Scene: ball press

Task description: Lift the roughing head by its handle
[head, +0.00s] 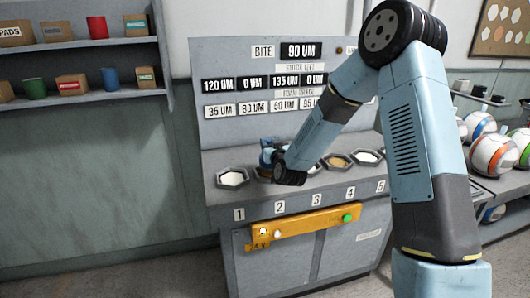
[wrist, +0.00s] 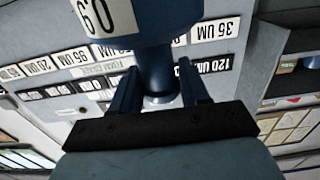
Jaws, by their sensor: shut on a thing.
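In the wrist view, the blue handle (wrist: 157,68) of the roughing head stands between the two dark blue fingers of my gripper (wrist: 160,92). The fingers are shut on it from both sides. The blue body of the head (wrist: 172,18) widens beyond the handle and carries a white label with digits, cut off by the top edge. In the head view, my gripper is at the console near pad 2, largely hidden by my own wrist. I cannot tell from there whether the head touches the console.
The grey console (head: 213,196) has a row of hexagonal pads, with a white one (head: 232,178) at left and a brown one (head: 337,161) at right. A yellow bar (head: 305,226) with buttons is on its front. Striped balls (head: 490,155) lie on a rack at right.

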